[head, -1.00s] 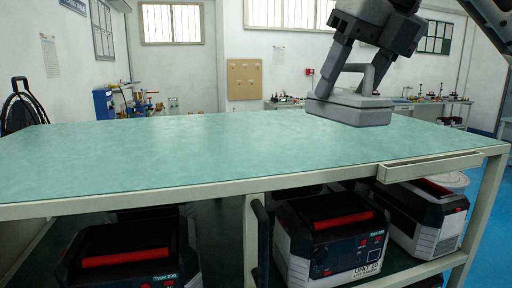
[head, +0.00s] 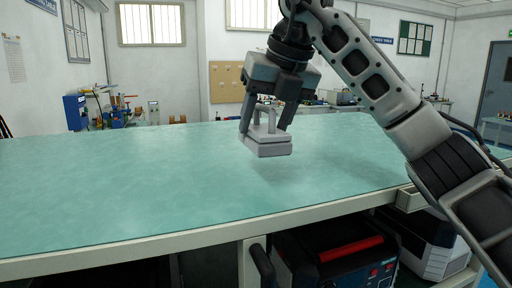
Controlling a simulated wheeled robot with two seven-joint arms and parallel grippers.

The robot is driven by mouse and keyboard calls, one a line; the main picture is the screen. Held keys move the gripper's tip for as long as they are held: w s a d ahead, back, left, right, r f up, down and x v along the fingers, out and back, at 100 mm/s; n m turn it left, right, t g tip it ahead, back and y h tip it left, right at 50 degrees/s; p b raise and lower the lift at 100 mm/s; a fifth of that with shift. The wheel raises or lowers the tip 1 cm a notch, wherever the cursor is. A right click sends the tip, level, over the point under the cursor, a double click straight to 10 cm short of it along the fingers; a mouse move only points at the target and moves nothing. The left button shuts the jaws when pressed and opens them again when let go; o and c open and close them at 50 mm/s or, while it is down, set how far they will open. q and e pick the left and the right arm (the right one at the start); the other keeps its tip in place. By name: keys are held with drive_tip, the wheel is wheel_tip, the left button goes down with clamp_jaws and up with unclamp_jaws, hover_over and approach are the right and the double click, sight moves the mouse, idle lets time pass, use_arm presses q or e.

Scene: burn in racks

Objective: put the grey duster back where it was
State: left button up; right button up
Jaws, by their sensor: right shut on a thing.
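The grey duster (head: 267,147) is a block with a raised handle on top. My right gripper (head: 266,120) is shut on its handle and holds the duster over the green-topped table (head: 120,185). The duster looks level and seems to hang a little above the tabletop; the exact gap is hard to tell. My right arm reaches in from the right side of the head view. My left gripper is not in view.
The tabletop is clear around the duster. A shallow tray (head: 411,200) is fixed at the table's front right edge. Benches with equipment stand along the back wall.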

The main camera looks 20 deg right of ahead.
sight(276, 131)
drive_tip(key=shift+w+a+f, duration=0.2)
drive_tip(key=shift+w+f, duration=0.2)
drive_tip(key=shift+f, duration=0.15)
drive_tip(key=shift+w+a+f, duration=0.2)
drive_tip(key=shift+w+f, duration=0.2)
drive_tip(key=shift+f, duration=0.1)
drive_tip(key=shift+w+a+f+p, duration=0.15)
drive_tip(key=shift+f+p, duration=0.15)
drive_tip(key=shift+f, duration=0.65)
drive_tip(key=shift+w+f+p, duration=0.1)
drive_tip(key=shift+f+p, duration=0.2)
drive_tip(key=shift+f, duration=0.6)
drive_tip(key=o, duration=1)
drive_tip(key=v, duration=1.2)
drive_tip(key=shift+b, duration=0.3)
drive_tip(key=shift+f, duration=0.1)
